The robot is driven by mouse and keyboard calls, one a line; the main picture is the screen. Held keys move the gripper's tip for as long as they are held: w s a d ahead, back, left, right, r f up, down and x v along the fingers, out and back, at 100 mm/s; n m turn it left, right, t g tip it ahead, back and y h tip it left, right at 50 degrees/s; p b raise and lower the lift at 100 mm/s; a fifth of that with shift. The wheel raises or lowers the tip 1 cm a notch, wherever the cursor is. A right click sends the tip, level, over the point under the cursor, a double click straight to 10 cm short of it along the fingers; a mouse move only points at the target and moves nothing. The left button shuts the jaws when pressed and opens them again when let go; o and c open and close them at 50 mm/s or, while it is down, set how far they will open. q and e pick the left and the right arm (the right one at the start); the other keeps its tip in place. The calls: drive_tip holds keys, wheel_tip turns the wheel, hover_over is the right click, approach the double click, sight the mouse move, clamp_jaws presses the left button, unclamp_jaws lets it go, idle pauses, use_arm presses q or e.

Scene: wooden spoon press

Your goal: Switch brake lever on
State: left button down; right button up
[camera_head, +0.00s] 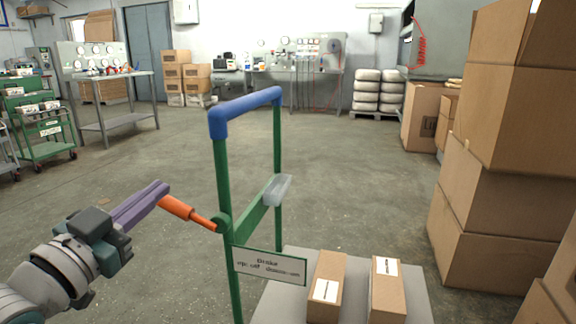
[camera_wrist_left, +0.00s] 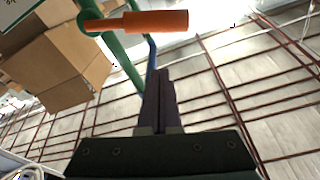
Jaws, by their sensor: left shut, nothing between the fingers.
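The brake lever has an orange grip (camera_head: 188,213) on an orange rod. The rod runs to a round green pivot on the left post of a green cart frame (camera_head: 223,180). The lever slopes slightly down to the right toward the pivot. My left gripper (camera_head: 165,188) has purple fingers pressed together, with nothing between them. Its tips are beside the outer end of the grip; I cannot tell whether they touch. In the left wrist view the shut fingers (camera_wrist_left: 160,76) point toward the orange grip (camera_wrist_left: 155,22), which lies crosswise beyond them. My right gripper is not in view.
The cart has a blue handlebar (camera_head: 245,112), a brake sign (camera_head: 268,265) and a grey platform (camera_head: 273,302) carrying two cardboard boxes (camera_head: 327,287). Tall stacked boxes (camera_head: 500,200) stand at the right. Open concrete floor lies behind and left of the cart.

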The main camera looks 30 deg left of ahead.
use_arm(q)
drive_tip(key=v, duration=0.5)
drive_tip(key=shift+s+a+p, duration=0.15)
drive_tip(key=shift+s+p, duration=0.15)
drive_tip(key=d+r+g+h+p, duration=0.3)
drive_tip(key=d+r+g+p, duration=0.7)
drive_tip(key=p, duration=1)
drive_tip(key=s+d+r+g+h+p, duration=0.1)
drive_tip(key=s+d+r+g+p, duration=0.3)
drive_tip(key=s+r+p, duration=0.45)
drive_tip(key=s+d+r+g+p, duration=0.2)
drive_tip(key=s+d+r+p, duration=0.3)
drive_tip(key=r+p, duration=0.55)
wheel_tip(320, 180, up, 36)
drive_tip(key=p, duration=3.3)
drive_tip(key=shift+m, duration=0.4)
drive_tip(key=shift+s, duration=0.1)
